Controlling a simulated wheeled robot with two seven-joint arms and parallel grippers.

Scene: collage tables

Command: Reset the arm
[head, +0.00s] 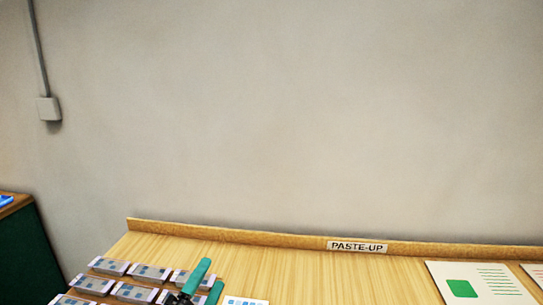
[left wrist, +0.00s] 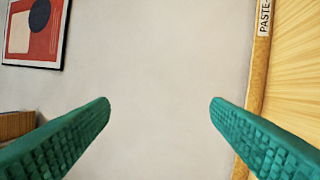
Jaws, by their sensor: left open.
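My left gripper (head: 206,284) shows at the bottom of the head view, with two teal fingers above the left part of the wooden table (head: 290,285). In the left wrist view the two teal fingers of my left gripper (left wrist: 160,103) are wide apart with nothing between them. Behind them is the bare wall (left wrist: 160,50). My right gripper shows in neither view.
Several small bundles (head: 149,273) lie in rows left of my left gripper. A printed sheet (head: 480,284) lies at the right. A raised back ledge (head: 230,235) carries a PASTE-UP label (head: 357,247). A dark green cabinet (head: 28,255) stands far left.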

